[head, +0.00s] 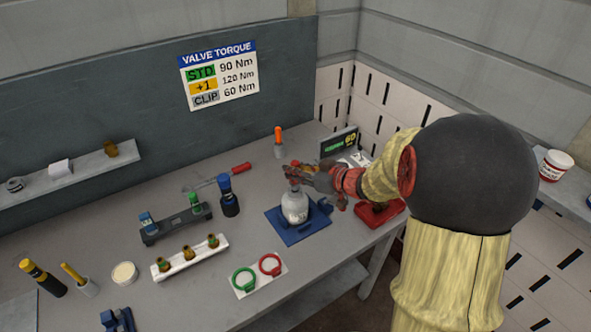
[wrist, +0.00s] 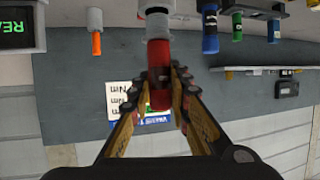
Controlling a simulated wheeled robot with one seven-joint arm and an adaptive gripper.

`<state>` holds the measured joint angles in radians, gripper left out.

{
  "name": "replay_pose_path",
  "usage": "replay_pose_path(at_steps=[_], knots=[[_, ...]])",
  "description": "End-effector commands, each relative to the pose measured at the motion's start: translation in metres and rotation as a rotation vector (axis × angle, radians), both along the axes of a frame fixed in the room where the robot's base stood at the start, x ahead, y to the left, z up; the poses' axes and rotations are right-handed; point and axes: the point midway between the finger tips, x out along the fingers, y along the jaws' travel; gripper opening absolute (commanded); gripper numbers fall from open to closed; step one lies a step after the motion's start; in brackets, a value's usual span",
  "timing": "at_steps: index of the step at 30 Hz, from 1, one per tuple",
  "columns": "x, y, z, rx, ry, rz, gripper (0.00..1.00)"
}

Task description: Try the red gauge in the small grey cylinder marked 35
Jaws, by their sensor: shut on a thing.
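The small grey cylinder (head: 294,208) stands upright on a blue stand (head: 283,226) near the table's right side. No number on it is readable. My gripper (head: 297,172) is right above its neck. In the wrist view, which looks upside down, my gripper (wrist: 160,78) is shut on the red gauge (wrist: 158,97), with a finger on each side. The gauge lines up with a light grey neck piece (wrist: 156,20) and meets it or nearly so. I cannot tell how far it sits inside. In the head view the gauge is mostly hidden by the fingers.
A rack (head: 178,225) with blue and green pieces and a white tray (head: 188,258) with brass valves lie to the left. A card with green and red rings (head: 270,265) is in front. A dark blue bottle (head: 228,196) and an orange-topped tool (head: 278,140) stand nearby.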

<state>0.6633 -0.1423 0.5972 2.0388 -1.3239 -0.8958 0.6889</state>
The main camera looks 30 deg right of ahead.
Motion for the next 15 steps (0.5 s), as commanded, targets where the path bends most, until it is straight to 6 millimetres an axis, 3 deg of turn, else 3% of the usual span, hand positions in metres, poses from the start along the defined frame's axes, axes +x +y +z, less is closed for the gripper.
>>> replay_pose_path(at_steps=[15], knots=[[0.0003,0.0000,-0.0020,0.001,-0.001,0.000,0.00]])
